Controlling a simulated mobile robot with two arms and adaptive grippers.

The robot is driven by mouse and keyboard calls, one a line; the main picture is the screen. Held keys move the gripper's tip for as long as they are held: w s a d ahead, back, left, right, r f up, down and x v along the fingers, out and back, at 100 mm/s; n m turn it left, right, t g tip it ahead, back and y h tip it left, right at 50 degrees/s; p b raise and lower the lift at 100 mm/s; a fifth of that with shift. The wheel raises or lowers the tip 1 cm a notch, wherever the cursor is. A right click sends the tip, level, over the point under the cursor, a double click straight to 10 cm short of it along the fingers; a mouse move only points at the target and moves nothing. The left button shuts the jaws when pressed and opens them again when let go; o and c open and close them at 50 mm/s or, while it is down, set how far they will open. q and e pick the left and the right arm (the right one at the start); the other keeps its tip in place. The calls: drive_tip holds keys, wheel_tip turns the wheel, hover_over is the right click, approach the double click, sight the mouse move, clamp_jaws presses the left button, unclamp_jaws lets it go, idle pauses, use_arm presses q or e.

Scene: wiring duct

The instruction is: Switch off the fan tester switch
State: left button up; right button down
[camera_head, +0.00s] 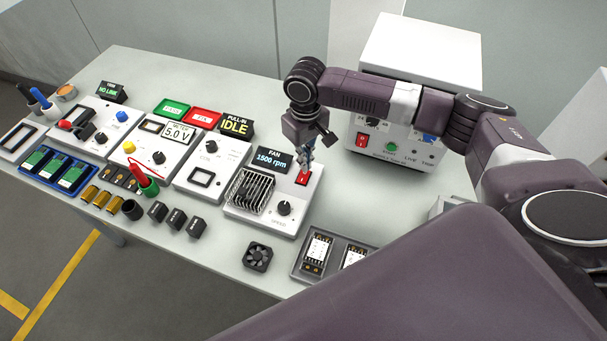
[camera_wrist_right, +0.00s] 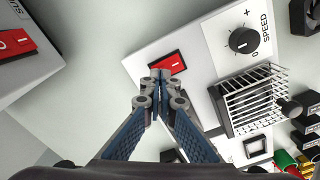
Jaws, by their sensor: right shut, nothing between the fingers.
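The fan tester (camera_head: 274,222) is a white box near the middle of the bench, with a wire-guarded fan bay, a black speed knob (camera_head: 284,208) and a red rocker switch (camera_head: 303,179). Its display (camera_head: 274,159) reads "FAN 1500 rpm". My right gripper (camera_head: 305,168) is shut and empty, pointing down right over the red switch. In the right wrist view the closed fingertips (camera_wrist_right: 160,76) overlap the near edge of the red switch (camera_wrist_right: 168,64); I cannot tell whether they touch it. My left gripper is not in view.
A large white power supply box (camera_head: 390,145) with its own red switch (camera_head: 362,139) stands behind and right of the fan tester. A loose black fan (camera_head: 257,256) and a grey tray (camera_head: 300,270) lie in front. Other testers (camera_head: 160,150) stand to the left.

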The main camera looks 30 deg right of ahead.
drive_tip(key=shift+f, duration=1.05)
idle(0.4)
drive_tip(key=shift+r, duration=0.1)
wheel_tip(320, 180, up, 7)
drive_tip(key=p, duration=0.8)
idle(0.4)
